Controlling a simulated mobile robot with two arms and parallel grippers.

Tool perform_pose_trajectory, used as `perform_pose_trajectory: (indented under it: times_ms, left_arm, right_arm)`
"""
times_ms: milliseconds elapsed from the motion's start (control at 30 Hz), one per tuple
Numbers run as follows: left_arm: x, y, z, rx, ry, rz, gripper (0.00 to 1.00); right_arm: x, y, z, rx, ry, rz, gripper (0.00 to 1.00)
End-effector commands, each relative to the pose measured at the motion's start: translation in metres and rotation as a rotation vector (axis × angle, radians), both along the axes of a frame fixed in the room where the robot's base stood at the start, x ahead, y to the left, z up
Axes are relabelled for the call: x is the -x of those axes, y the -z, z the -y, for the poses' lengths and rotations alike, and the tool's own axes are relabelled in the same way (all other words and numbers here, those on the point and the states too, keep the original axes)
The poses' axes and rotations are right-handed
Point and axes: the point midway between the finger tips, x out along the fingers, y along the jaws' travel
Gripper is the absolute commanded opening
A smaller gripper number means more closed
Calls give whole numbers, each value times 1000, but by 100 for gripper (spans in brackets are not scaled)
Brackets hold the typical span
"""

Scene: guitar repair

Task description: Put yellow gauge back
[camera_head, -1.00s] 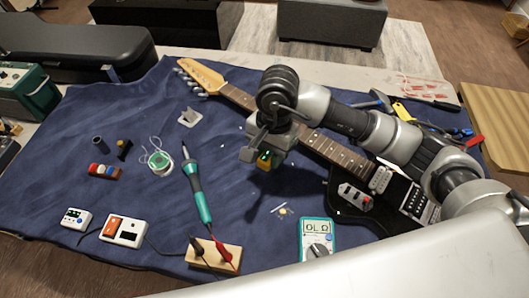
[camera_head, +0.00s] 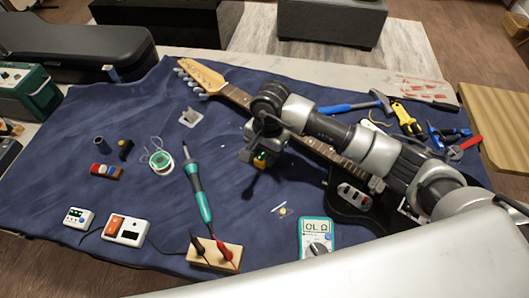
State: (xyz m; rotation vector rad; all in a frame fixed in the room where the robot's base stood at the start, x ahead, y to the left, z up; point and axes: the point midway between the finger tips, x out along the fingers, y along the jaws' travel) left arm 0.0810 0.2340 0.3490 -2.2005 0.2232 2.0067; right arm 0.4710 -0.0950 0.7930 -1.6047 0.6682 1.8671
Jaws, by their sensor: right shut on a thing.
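My right gripper (camera_head: 258,158) hangs over the blue mat, just in front of the guitar neck. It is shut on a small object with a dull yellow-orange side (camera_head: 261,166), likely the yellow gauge. The fingers hide most of it, so its shape does not show. A green light glows on the gripper. The held object appears to be above the mat, not resting on it. My left gripper is not in view.
The guitar (camera_head: 235,96) lies diagonally under my right arm. Hand tools, including a yellow-handled one (camera_head: 406,116), lie at the right. Bare mat (camera_head: 130,200) shows at left.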

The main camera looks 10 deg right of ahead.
Motion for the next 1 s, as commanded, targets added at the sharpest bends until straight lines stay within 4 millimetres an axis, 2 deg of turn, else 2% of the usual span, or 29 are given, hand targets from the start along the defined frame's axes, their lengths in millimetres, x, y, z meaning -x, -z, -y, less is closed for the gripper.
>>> perform_pose_trajectory:
  times_ms: [133, 167, 300, 567, 733, 867, 1000]
  left_arm:
    - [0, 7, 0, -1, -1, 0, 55]
    - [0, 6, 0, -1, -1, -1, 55]
    - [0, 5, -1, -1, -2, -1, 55]
    - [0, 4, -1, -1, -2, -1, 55]
    - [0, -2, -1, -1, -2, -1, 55]
    - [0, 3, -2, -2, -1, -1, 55]
    - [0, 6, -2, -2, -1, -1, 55]
  right_arm:
    - [0, 5, 0, 1, 0, 1, 5]
    - [0, 4, 0, 1, 0, 1, 35]
    - [0, 4, 0, 1, 0, 1, 56]
    - [0, 3, 0, 0, 0, 0, 57]
    - [-1, -6, 0, -1, 0, 1, 57]
    - [-4, -29, 4, 1, -1, 7, 57]
    - [-8, -61, 7, 1, 0, 6, 57]
